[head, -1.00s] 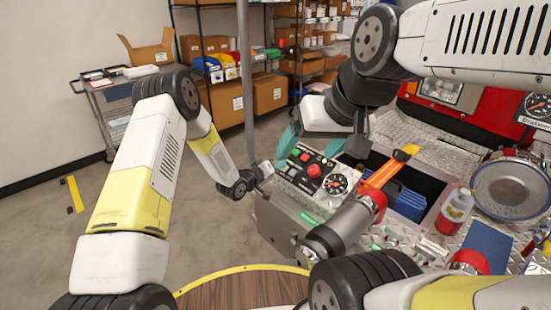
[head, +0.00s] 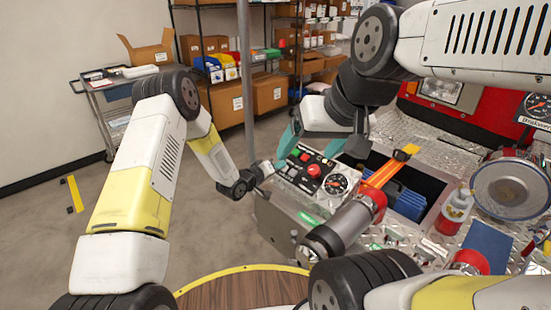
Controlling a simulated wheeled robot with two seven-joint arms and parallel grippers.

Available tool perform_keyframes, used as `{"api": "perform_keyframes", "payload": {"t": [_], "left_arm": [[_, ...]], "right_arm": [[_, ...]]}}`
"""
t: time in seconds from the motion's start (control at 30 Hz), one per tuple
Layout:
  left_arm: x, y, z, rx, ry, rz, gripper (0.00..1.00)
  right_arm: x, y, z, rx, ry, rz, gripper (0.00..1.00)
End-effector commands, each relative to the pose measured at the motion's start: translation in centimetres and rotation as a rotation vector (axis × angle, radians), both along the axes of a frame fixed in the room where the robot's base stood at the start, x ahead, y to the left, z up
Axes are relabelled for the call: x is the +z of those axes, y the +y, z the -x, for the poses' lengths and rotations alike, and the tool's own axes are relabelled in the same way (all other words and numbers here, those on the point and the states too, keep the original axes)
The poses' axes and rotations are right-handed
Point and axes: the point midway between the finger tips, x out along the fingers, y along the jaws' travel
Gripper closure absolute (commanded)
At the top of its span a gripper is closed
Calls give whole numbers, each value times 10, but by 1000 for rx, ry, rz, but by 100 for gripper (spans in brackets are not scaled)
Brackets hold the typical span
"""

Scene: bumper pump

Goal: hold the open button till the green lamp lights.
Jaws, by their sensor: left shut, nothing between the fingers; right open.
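A control panel (head: 283,180) sits on a metal box in the middle of the head view. It carries a small green button (head: 296,152), a small red one (head: 305,157), a larger red knob (head: 313,170) and a round gauge (head: 336,184). My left gripper (head: 268,169) is shut and empty at the panel's left edge. Whether its tips touch a button is too small to tell. I cannot tell which button is the open one or whether a green lamp is lit.
A red and grey cylinder (head: 345,220) with an orange strap lies right of the panel. Blue items (head: 408,203) sit in an open bay beside it. A bottle (head: 453,211) and a round metal dish (head: 509,188) stand farther right. A grey pole (head: 245,80) rises behind my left gripper.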

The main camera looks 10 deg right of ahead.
Motion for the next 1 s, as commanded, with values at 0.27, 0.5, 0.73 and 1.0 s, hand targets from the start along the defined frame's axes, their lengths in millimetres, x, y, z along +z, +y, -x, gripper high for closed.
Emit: {"api": "perform_keyframes", "payload": {"t": [0.27,0.5,0.73,1.0], "left_arm": [[3,2,1,0,2,0,100],[14,7,5,0,1,-1,100],[16,8,5,-1,1,0,100],[25,13,7,2,-1,1,100]], "right_arm": [[0,0,0,0,0,0,20],[0,0,0,0,0,0,20],[0,0,0,0,0,0,20],[0,0,0,0,0,0,20]]}}
